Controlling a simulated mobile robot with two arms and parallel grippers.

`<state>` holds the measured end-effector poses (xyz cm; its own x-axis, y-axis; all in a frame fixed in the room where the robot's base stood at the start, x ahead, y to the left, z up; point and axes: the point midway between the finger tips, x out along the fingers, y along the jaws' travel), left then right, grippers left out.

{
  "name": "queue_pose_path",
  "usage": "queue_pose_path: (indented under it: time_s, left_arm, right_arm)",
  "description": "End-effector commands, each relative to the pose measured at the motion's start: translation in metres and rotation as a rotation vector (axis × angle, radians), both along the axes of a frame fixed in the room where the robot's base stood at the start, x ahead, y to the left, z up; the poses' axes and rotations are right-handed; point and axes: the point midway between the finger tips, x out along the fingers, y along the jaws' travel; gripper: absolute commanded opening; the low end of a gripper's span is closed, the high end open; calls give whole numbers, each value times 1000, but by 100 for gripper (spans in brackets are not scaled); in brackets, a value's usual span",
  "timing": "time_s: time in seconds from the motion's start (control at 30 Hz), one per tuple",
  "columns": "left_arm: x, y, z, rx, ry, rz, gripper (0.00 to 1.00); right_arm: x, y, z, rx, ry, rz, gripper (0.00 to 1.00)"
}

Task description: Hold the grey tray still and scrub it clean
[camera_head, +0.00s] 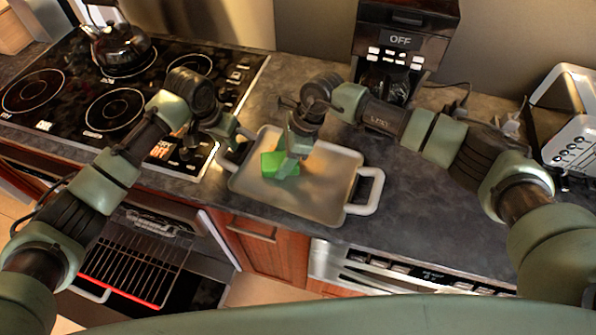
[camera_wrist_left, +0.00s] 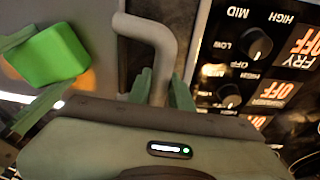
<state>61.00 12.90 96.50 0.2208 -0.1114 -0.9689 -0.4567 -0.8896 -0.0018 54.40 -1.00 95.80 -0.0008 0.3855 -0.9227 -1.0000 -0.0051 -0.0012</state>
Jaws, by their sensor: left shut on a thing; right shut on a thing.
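The grey tray (camera_head: 325,187) lies on the dark counter, with a handle at its left end and one at its right end. A brown stain shows on its surface around the sponge. My left gripper (camera_head: 230,146) is shut on the tray's left handle, which also shows between the fingers in the left wrist view (camera_wrist_left: 158,40). My right gripper (camera_head: 290,163) is shut on a green sponge (camera_head: 272,166) over the left part of the tray. The sponge also shows in the left wrist view (camera_wrist_left: 52,57). The gripper hides part of the sponge.
A stove (camera_head: 75,115) with a kettle (camera_head: 120,48) is left of the tray. A coffee machine (camera_head: 405,35) stands behind, and a toaster (camera_head: 570,120) is at the far right. An oven door (camera_head: 130,255) hangs open below the stove. The counter right of the tray is clear.

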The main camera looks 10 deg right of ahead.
Motion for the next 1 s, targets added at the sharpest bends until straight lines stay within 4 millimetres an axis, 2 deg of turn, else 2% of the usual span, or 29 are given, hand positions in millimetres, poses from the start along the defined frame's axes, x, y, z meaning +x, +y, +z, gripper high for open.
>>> queue_pose_path:
  time_s: [0.6, 0.77, 1.0]
  left_arm:
    - [-1, -5, 1, -8, -1, -7, 0]
    - [0, -5, 1, -8, -1, -7, 0]
    - [0, -3, 1, -5, -3, -3, 0]
  right_arm:
    - [11, 27, -2, 1, 2, 1, 0]
    - [10, 24, -2, 0, 3, 1, 0]
    - [3, 9, 0, -2, 3, 0, 0]
